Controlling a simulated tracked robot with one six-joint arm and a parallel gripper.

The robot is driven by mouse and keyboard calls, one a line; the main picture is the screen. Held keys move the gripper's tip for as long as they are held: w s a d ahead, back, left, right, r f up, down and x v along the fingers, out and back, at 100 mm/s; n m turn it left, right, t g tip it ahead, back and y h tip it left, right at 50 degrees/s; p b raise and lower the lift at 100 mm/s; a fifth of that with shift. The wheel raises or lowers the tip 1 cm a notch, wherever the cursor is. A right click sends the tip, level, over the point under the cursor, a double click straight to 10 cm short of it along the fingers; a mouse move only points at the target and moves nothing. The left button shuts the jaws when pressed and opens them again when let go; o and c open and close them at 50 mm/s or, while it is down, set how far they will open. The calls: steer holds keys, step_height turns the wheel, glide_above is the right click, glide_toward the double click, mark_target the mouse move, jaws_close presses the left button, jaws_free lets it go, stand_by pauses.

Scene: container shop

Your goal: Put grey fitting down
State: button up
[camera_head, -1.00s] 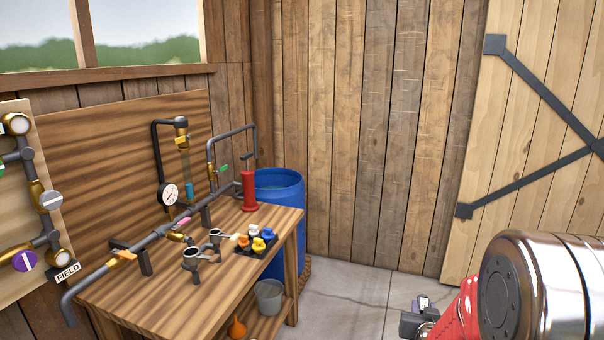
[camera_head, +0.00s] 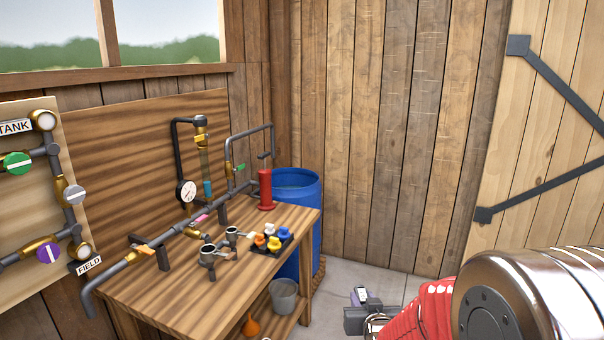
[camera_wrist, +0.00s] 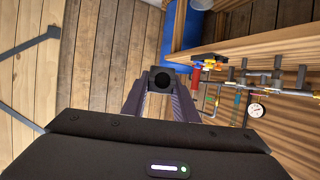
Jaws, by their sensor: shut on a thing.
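My gripper (camera_wrist: 163,92) is shut on the grey fitting (camera_wrist: 163,77) in the wrist view. The fitting looks dark, with a round opening facing the camera, and sits between the tips of the jaws. In the head view my gripper (camera_head: 362,298) is low, right of the workbench (camera_head: 185,290) and apart from it. The fitting cannot be made out clearly there.
On the bench stand a pipe rig with a gauge (camera_head: 187,191), a red cylinder (camera_head: 265,190) and a black tray of coloured caps (camera_head: 283,247). A blue barrel (camera_head: 310,190) stands behind. The bench's near left top is bare.

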steer(key=s+f, duration=0.5)
steer(key=f, duration=0.1)
steer(key=shift+f, duration=0.15)
stand_by(1.5)
